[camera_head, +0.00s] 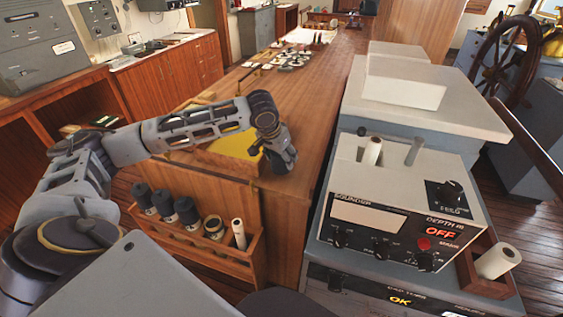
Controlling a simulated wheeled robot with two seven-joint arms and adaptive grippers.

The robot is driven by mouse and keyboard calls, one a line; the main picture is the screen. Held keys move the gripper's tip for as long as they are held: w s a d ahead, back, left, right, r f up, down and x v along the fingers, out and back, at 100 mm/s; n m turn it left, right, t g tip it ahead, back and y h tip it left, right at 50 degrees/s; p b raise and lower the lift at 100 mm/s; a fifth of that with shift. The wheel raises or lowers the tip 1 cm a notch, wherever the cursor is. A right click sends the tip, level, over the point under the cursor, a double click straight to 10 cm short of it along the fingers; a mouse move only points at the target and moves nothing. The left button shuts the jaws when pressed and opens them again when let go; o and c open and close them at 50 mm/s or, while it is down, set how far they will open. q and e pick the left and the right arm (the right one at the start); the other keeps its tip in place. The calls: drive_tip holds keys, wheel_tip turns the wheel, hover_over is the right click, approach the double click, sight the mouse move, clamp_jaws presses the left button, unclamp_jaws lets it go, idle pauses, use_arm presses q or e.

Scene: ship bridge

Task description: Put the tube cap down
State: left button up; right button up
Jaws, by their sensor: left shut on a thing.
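My left gripper (284,160) points down over the near right end of the wooden counter (300,105). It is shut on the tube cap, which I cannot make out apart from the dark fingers. Whether the cap touches the counter top cannot be told. In a wooden rack (197,247) on the counter's front, below and left of the gripper, stand several dark capped tubes (187,211). Beside them is a tube with an open, uncapped top (214,227). My right gripper is not in view.
A rolled white paper (239,234) stands in the rack's right end. A yellow object (236,144) lies on the counter behind my left arm. The grey sounder console (400,213) stands to the right. Bare counter lies beyond the gripper, with small items (291,57) farther back.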

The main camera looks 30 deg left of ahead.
use_arm(q)
drive_tip(key=shift+f, duration=1.25)
drive_tip(key=o, duration=0.7)
drive_tip(key=shift+o, duration=0.2)
drive_tip(key=shift+r, duration=0.3)
drive_tip(key=v, duration=1.1)
drive_tip(key=shift+s+r, duration=0.25)
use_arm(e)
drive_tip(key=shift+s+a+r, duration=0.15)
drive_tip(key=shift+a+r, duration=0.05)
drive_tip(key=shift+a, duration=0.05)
